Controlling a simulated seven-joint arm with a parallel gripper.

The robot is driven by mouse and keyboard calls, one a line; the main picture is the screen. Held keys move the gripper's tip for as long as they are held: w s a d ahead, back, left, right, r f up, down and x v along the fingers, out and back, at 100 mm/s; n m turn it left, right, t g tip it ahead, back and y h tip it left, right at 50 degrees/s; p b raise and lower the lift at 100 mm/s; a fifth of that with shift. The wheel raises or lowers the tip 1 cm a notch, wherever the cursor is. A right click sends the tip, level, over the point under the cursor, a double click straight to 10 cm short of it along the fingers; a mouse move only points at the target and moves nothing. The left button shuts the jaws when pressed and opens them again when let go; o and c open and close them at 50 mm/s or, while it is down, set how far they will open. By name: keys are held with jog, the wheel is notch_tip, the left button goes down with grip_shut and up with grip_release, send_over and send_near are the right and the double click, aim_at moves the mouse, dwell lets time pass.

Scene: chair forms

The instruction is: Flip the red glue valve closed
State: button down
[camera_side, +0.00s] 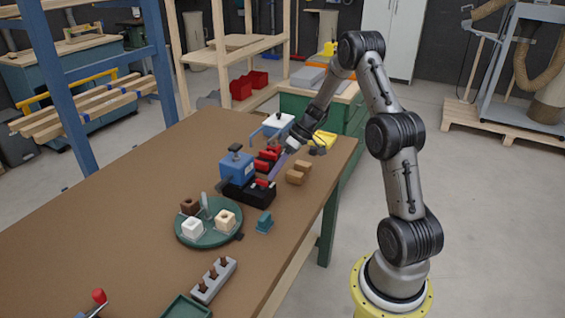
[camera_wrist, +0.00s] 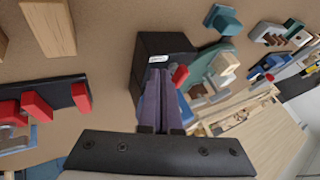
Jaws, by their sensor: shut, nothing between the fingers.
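The red glue valve appears to be the small red lever (camera_side: 262,183) on the black base (camera_side: 250,194) of a blue unit (camera_side: 237,166). In the wrist view a red lever (camera_wrist: 180,75) shows just right of my fingertips, beside a dark block (camera_wrist: 165,46) with a white label. My gripper (camera_side: 272,178) has purple fingers, pressed together and empty, pointing down at the lever. In the wrist view the fingertips (camera_wrist: 159,74) are at the near edge of the dark block. I cannot tell whether they touch the lever.
A black fixture with red blocks (camera_side: 268,157) stands just behind. Brown wooden blocks (camera_side: 298,173) lie to the right. A round green tray (camera_side: 208,236) with small blocks and a teal piece (camera_side: 264,221) are in front. The brown table (camera_side: 110,215) is clear at left.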

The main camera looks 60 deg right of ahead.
jog(key=shift+a, duration=0.7)
jog(key=shift+s+a+m+t+h, duration=0.1)
jog(key=shift+m+t+h, duration=0.3)
jog(key=shift+m, duration=0.4)
jog(key=shift+s+m+t+h, duration=0.1)
jog(key=shift+m+t+h, duration=0.25)
jog(key=shift+m, duration=0.35)
